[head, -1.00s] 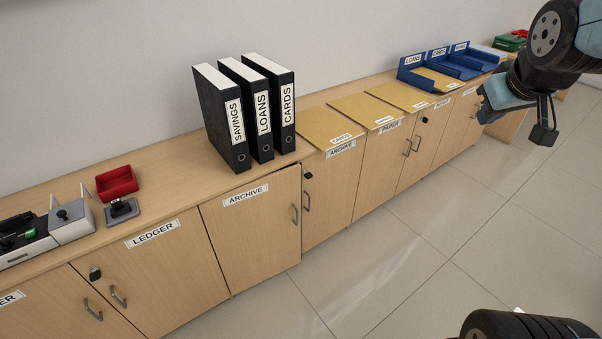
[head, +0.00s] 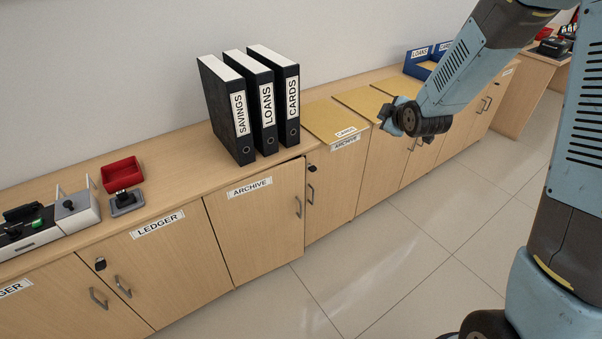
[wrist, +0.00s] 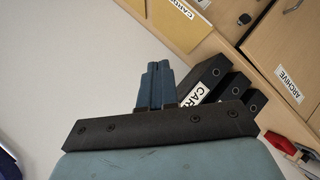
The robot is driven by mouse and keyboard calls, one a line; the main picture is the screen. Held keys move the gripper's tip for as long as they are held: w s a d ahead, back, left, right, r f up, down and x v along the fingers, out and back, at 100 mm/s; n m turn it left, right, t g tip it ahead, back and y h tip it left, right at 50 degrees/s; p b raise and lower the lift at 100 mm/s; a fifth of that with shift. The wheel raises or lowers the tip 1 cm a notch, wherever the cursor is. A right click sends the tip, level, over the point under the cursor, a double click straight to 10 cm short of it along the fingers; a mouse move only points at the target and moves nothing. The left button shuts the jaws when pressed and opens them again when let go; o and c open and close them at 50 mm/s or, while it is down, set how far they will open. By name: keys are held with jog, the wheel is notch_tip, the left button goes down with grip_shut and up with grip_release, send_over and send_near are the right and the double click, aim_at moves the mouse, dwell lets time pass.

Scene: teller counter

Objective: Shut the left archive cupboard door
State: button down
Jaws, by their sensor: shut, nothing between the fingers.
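In the wrist view the blue fingers (wrist: 153,72) are together and empty.
Black binders (head: 240,110) stand on the counter above the left archive door. The right archive door (head: 335,190) beside it looks shut. A red tray (head: 122,174) is further left. The tiled floor (head: 370,260) in front of the cupboards is clear.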

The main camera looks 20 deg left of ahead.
jog(key=a+f+n+y, duration=0.3)
jog(key=a+f+n, duration=0.1)
jog(key=a+f, duration=0.4)
jog(key=n+t+y, duration=0.2)
jog(key=n+y, duration=0.3)
jog(key=n, duration=0.1)
send_near(296, 167)
jog(key=x, duration=0.6)
jog(key=shift+w+a, duration=0.25)
jog(key=shift+w, duration=0.05)
